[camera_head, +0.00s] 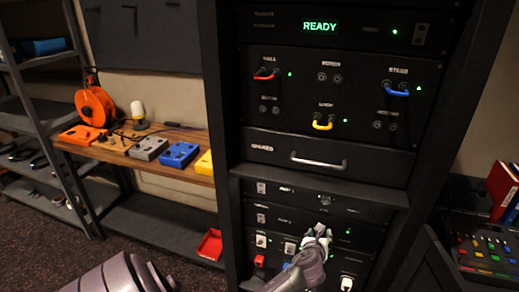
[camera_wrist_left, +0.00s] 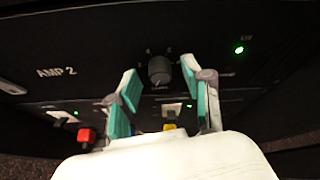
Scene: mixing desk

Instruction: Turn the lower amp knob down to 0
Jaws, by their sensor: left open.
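The lower amp, labelled AMP 2 (camera_wrist_left: 57,72), is a black panel in the rack. Its dark round knob (camera_wrist_left: 160,70) stands out from the panel in the left wrist view, with small pale marks around it. I cannot tell which mark it points at. My left gripper (camera_wrist_left: 158,90) is open, with one teal-padded finger on each side of the knob and visible gaps between. In the head view the left gripper (camera_head: 318,233) is in front of the lower amp (camera_head: 270,218) and hides its knob. The upper amp (camera_head: 285,189) is above it. My right gripper is not in view.
Below the amp are switches with a red plug (camera_wrist_left: 86,135) and a yellow plug (camera_wrist_left: 169,127) close to the fingers. A drawer with a handle (camera_head: 318,162) and a patch panel with coloured cables (camera_head: 322,123) are above. A wooden bench (camera_head: 197,140) stands left.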

